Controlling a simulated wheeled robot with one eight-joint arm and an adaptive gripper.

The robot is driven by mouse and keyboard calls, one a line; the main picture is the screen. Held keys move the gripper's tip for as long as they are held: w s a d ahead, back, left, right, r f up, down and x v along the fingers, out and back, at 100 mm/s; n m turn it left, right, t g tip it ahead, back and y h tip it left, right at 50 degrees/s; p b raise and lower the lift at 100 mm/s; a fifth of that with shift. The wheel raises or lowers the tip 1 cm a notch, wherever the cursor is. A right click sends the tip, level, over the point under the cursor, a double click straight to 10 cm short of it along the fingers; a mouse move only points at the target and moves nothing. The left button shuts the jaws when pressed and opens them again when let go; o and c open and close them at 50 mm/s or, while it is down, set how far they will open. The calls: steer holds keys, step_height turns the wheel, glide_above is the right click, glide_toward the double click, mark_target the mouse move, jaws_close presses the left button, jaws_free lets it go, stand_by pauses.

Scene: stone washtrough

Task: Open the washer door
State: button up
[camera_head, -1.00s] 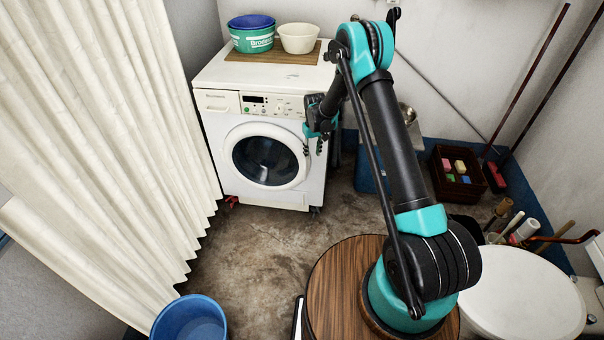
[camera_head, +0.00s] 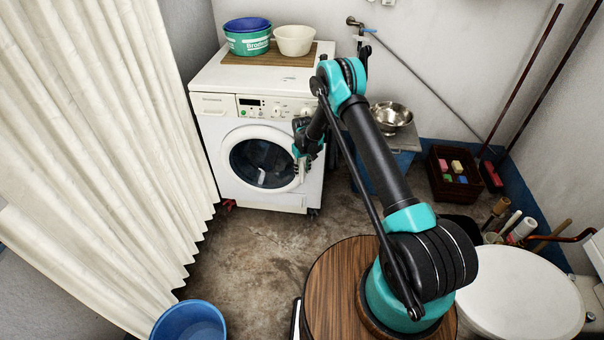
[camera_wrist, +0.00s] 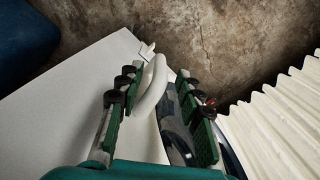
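The white washer (camera_head: 215,135) stands against the back wall, with a control panel on top of its front. Its round door (camera_head: 262,162) has dark glass and a white rim and looks closed. My gripper (camera_head: 301,170) is at the right edge of the door. In the wrist view my gripper (camera_wrist: 160,90) is open, with a green-padded finger on each side of the white curved door handle (camera_wrist: 150,88). I cannot tell whether either finger touches the handle. The arm hides part of the washer's right side.
A white curtain (camera_head: 90,120) hangs close on the washer's left. Basins (camera_head: 295,40) stand on a wooden board on the washer top. A blue bucket (camera_head: 188,322) is at the lower left. A dark crate (camera_head: 440,185) sits at the right. The floor before the washer is clear.

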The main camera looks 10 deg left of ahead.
steer(key=shift+f, duration=1)
jaws_close()
